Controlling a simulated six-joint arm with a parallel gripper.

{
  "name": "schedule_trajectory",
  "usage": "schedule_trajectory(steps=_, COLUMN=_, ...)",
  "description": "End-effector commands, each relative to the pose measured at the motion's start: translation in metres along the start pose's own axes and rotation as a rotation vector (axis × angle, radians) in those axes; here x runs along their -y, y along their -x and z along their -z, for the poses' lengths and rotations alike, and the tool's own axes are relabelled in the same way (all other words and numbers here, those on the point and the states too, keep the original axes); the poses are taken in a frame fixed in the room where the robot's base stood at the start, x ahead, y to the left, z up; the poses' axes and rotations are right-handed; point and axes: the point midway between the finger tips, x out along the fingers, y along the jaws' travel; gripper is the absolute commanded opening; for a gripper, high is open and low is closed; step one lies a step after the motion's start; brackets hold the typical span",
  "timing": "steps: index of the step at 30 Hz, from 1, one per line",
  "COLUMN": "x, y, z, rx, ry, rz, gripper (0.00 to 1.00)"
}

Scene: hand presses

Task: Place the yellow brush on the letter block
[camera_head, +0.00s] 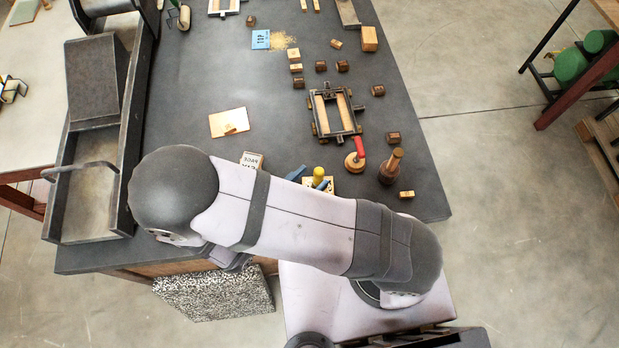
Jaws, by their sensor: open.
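A small yellow knob-shaped thing (319,175), which looks like the yellow brush, stands just behind my arm near the front of the dark table. My arm hides its lower part, along with much of the pale, dark-marked piece beside it. Several small dark brown blocks (342,66) lie around the middle and right of the table; I cannot read letters on them, so I cannot tell which is the letter block. My arm crosses the front of the view, bent at the left. My gripper's fingers do not show.
A wooden frame (353,110) with dark metal fittings stands at mid-table. A red-handled tool (356,157) and a brown wooden-handled tool (391,167) stand right of the yellow thing. A light board (229,122) lies left.

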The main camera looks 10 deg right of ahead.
Motion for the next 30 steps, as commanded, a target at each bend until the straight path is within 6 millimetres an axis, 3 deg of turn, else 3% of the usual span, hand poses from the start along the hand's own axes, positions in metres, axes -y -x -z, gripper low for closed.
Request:
schedule_trajectory(steps=4, x=0.000, y=0.007, z=-0.017, rx=0.000, ry=0.000, rz=0.000, gripper=0.41)
schedule_trajectory(steps=14, x=0.001, y=0.008, z=-0.023, rx=-0.003, ry=-0.005, rz=0.008, gripper=0.41)
schedule_trajectory(steps=19, x=0.014, y=0.001, z=-0.031, rx=-0.044, ry=-0.090, rz=0.109, gripper=0.41)
schedule_trajectory(steps=23, x=0.039, y=-0.007, z=-0.044, rx=-0.118, ry=-0.254, rz=0.298, gripper=0.41)
schedule_trajectory(steps=30, x=0.090, y=-0.005, z=-0.060, rx=-0.316, ry=-0.767, rz=0.776, gripper=0.41)
